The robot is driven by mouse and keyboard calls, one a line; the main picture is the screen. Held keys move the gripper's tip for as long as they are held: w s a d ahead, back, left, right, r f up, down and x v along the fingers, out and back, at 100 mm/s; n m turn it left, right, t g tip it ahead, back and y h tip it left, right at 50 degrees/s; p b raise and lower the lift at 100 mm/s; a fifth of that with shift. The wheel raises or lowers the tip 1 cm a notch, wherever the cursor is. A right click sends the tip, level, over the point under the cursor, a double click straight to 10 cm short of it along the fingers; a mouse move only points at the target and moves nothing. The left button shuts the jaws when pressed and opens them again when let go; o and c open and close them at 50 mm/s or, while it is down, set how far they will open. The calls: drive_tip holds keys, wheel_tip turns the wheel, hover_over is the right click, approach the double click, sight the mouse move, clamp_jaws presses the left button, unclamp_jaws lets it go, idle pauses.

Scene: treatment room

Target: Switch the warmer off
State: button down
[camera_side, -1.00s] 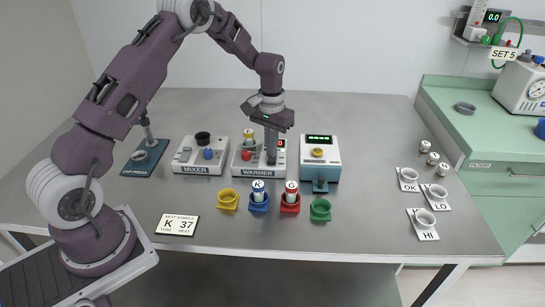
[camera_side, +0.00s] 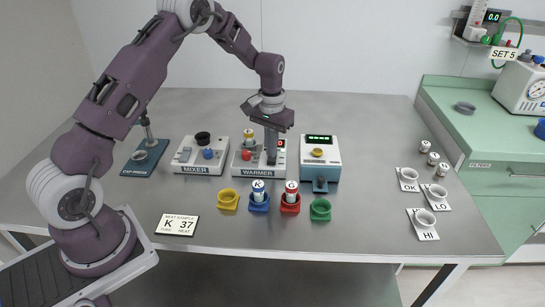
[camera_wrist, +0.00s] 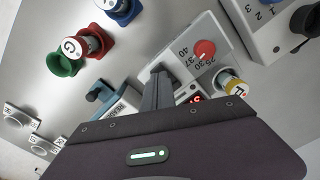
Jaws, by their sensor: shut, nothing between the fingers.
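The warmer (camera_side: 241,168) is a white box on the bench, labelled WARMER. A red dial (camera_wrist: 204,50) with numbers around it is on its top; the wrist view shows 25, 30, 37 and 40. A small display with red digits (camera_wrist: 192,98) is lit. A yellow-banded vial (camera_side: 249,135) stands in the warmer; it also shows in the wrist view (camera_wrist: 236,86). My gripper (camera_side: 270,162) is shut and empty, pointing down at the right part of the warmer's top. Its fingers (camera_wrist: 159,75) hide the spot beneath, so I cannot tell whether they touch a switch.
The mixer (camera_side: 196,169) stands left of the warmer. A blue and white device (camera_side: 320,171) with a green display stands close on the right. In front are coloured holders, including a yellow one (camera_side: 228,201) and a green one (camera_side: 320,211). A card (camera_side: 177,225) reads K 37.

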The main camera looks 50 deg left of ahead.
drive_tip(key=shift+f, duration=1)
idle(0.5)
drive_tip(key=shift+r, duration=3.55)
drive_tip(key=shift+r, duration=0.15)
wheel_tip(320, 180, up, 8)
drive_tip(key=t, duration=0.1)
hover_over(272, 160)
drive_tip(key=s+d, duration=0.3)
drive_tip(key=s+d+r+m+t, duration=0.15)
drive_tip(key=s+d+r, duration=0.25)
drive_tip(key=s+r, duration=0.45)
drive_tip(key=s+d+r+t, duration=0.1)
drive_tip(key=s+d, duration=0.1)
drive_tip(key=s, duration=0.8)
drive_tip(key=s+d+m+t, duration=0.1)
drive_tip(key=s+d+t, duration=0.1)
drive_tip(key=s, duration=0.8)
drive_tip(key=shift+s+d+r, duration=0.2)
drive_tip(key=shift+d+r, duration=0.15)
drive_tip(key=shift+d, duration=0.25)
